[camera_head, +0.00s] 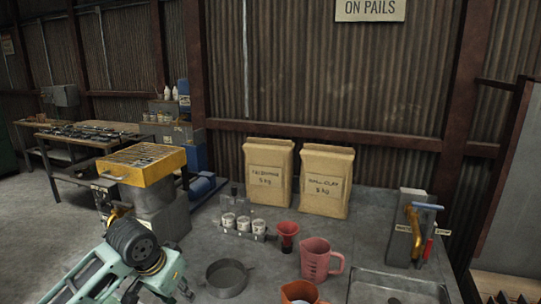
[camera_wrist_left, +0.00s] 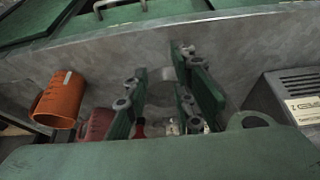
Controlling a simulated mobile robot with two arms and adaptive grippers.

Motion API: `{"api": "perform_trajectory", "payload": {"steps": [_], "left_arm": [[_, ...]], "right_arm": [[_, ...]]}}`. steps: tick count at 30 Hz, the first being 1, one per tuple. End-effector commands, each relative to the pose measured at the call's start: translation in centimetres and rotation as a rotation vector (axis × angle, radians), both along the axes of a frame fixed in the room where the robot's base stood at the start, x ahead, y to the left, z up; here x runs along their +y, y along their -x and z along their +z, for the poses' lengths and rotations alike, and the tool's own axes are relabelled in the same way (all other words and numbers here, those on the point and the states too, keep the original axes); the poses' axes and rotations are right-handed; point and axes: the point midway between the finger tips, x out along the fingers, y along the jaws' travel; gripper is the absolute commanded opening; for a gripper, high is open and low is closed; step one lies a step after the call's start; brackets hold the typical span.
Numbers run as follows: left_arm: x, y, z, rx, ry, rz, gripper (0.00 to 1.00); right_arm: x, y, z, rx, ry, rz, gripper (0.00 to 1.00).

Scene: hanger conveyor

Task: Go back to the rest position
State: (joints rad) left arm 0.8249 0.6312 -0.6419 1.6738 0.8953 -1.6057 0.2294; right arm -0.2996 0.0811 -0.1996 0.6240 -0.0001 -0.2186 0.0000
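My left arm comes in at the lower left of the head view, with its green gripper end (camera_head: 163,278) low over the bench, left of a grey round pan (camera_head: 227,277). In the left wrist view, my left gripper (camera_wrist_left: 160,82) has its two green fingers spread apart with nothing held between them. A pale curved rim shows beyond the gap; I cannot tell what it belongs to. My right gripper is in neither view.
The bench (camera_head: 372,240) holds a red funnel (camera_head: 287,236), a pink jug (camera_head: 320,260), an orange jug (camera_head: 300,292), small white cups (camera_head: 243,224), two paper bags (camera_head: 268,172) and a tap stand (camera_head: 409,228). A yellow-topped unit (camera_head: 142,163) stands left.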

Motion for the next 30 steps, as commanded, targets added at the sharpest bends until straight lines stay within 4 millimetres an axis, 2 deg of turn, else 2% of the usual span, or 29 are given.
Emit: {"api": "perform_trajectory", "payload": {"steps": [8, 16, 20, 24, 30], "left_arm": [[-2.3, 2.4, -3.3, 0.004, 0.004, -0.044, 0.23], [-5.3, 6.6, -7.7, 0.004, 0.022, -0.089, 0.23], [-7.0, 10.3, -10.4, 0.003, 0.042, -0.099, 0.23], [-8.0, 15.0, -12.8, 0.0, 0.061, -0.078, 0.23], [-7.2, 21.7, -14.9, 0.006, 0.059, 0.011, 0.23]], "right_arm": [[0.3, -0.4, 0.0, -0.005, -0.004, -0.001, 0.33], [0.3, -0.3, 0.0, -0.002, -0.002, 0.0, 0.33], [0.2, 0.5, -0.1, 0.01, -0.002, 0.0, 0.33], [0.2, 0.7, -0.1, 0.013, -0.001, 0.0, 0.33], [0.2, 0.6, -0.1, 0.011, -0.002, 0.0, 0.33]]}}
